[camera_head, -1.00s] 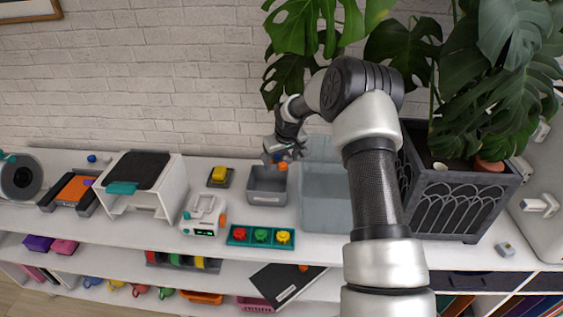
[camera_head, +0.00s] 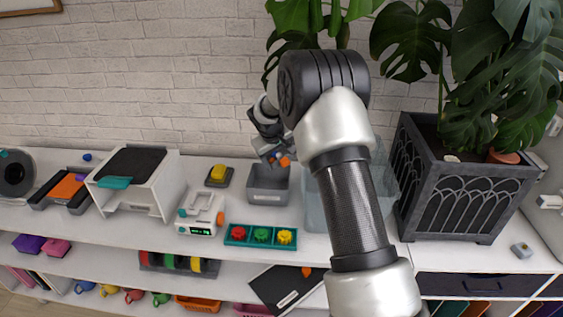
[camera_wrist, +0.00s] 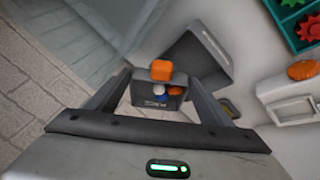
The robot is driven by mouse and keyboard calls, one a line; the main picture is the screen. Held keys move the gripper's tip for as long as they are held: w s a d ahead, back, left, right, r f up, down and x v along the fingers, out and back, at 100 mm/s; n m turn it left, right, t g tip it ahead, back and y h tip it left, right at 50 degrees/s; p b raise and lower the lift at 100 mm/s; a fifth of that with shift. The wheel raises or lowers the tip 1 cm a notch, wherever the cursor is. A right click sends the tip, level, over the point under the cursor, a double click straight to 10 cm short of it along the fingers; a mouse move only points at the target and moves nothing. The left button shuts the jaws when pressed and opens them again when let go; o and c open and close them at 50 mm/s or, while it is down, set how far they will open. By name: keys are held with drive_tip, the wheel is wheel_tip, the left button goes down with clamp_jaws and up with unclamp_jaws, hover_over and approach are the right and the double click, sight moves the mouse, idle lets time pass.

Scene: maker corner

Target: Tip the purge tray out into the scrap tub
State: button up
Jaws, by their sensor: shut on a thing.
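My gripper (camera_head: 268,146) is shut on the small dark grey purge tray (camera_head: 272,157), which has an orange tab (camera_wrist: 161,70). In the wrist view the purge tray (camera_wrist: 149,104) shows between the fingers, with white, blue and orange bits inside. A grey tub (camera_head: 268,197) with a pale label, apparently the scrap tub, stands on the shelf top, just below the purge tray in the head view. It also shows in the wrist view (camera_wrist: 190,58), beyond the tray; its visible floor looks bare. The exact tilt of the tray is hard to tell.
A translucent bin (camera_head: 313,214) stands right of the grey tub, partly behind my arm. A teal tray of coloured gears (camera_head: 238,236) and a white device (camera_head: 197,214) are in front. A plant in a dark planter (camera_head: 445,200) stands at the right; a brick wall is behind.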

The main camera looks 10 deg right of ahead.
sight(272, 163)
drive_tip(key=shift+s+a+f+n+t+h+b, duration=0.2)
drive_tip(key=shift+h+b, duration=0.7)
drive_tip(key=shift+b, duration=1.45)
drive_tip(key=shift+w+a+f+n+t+h+b, duration=0.2)
drive_tip(key=shift+h+b, duration=0.7)
drive_tip(key=shift+b, duration=1.4)
